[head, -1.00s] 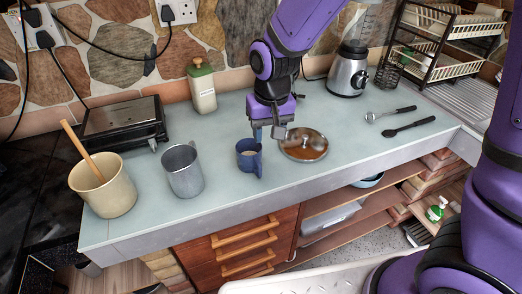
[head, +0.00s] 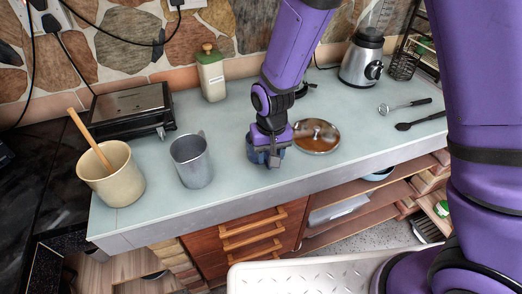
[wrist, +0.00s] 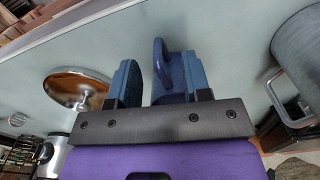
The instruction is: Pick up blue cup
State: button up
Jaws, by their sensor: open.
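The small blue cup (head: 255,157) stands on the pale worktop and is mostly hidden behind my gripper (head: 267,156) in the head view. In the wrist view the cup (wrist: 176,82) shows between the two blue-padded fingers of my gripper (wrist: 161,66), nearer the right finger. Its loop handle points up in that view, between the fingers. My gripper is open, pointing down around part of the cup. Whether a finger touches the cup cannot be told.
A round metal lid or dish (head: 316,137) lies just right of my gripper. A grey metal mug (head: 192,162) stands to the left, with a beige pot (head: 112,178) beyond it. A bottle (head: 211,75) stands behind. The worktop's front edge (head: 200,215) is close.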

aim_at(252, 156)
jog(key=shift+w+f, duration=0.15)
jog(key=shift+f, duration=1.95)
grip_shut()
